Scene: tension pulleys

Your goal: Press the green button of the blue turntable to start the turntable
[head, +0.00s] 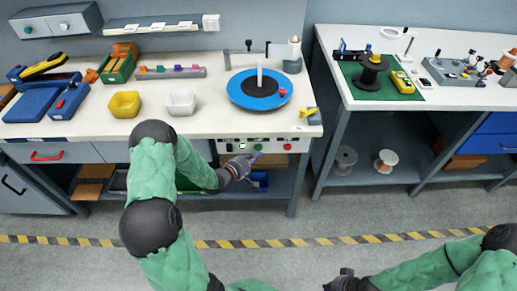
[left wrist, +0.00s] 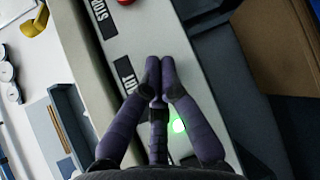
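The blue turntable (head: 240,92) stands on the left bench, with a black centre, a white upright post and a small red piece on its disc. Its control panel (head: 265,146) is on the bench's front face. A lit green button (left wrist: 178,126) shows beside my left gripper's fingers in the left wrist view. My left gripper (head: 255,157) is at the panel, fingertips together (left wrist: 160,62) and empty, partly covering the START label. Whether it touches the panel I cannot tell. My right gripper (head: 345,273) is low in the head view, away from the bench; its fingers are unclear.
Yellow (head: 125,104) and white (head: 181,101) bins stand on the bench. A blue bin (head: 260,181) is on the shelf below. The floor in front is open.

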